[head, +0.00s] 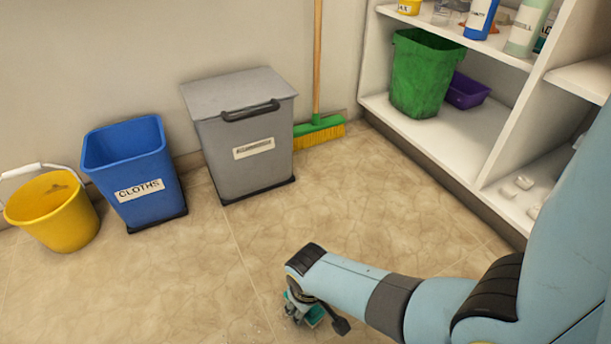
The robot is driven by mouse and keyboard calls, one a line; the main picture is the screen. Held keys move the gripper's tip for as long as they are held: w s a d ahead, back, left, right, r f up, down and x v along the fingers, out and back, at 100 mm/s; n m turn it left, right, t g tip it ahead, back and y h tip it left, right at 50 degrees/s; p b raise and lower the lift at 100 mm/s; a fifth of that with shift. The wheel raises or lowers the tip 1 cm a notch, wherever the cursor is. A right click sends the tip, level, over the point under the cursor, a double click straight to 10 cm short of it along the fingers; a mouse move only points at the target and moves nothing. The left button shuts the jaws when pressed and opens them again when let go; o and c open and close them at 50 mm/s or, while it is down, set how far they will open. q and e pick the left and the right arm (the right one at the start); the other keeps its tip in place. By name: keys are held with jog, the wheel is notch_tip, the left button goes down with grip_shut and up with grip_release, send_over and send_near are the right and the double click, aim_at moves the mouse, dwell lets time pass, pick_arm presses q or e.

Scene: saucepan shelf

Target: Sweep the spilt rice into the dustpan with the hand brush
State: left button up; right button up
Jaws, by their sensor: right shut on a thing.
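My right arm comes in from the right, and its gripper (303,310) points down at the floor near the bottom centre. It is shut on a small teal-green thing (316,315), mostly hidden by the wrist; it may be the hand brush, but I cannot tell for sure. I cannot tell whether it touches the floor. I cannot make out any spilt rice or a dustpan. My left gripper is out of view.
A yellow bucket (48,212), a blue CLOTHS bin (130,170), a grey lidded bin (245,140) and a green-headed broom (319,131) stand along the wall. White shelves (440,140) at right hold a green bin (423,75) and purple tub (466,92). The mid-floor is clear.

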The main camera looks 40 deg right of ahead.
jog(key=shift+f, duration=0.6)
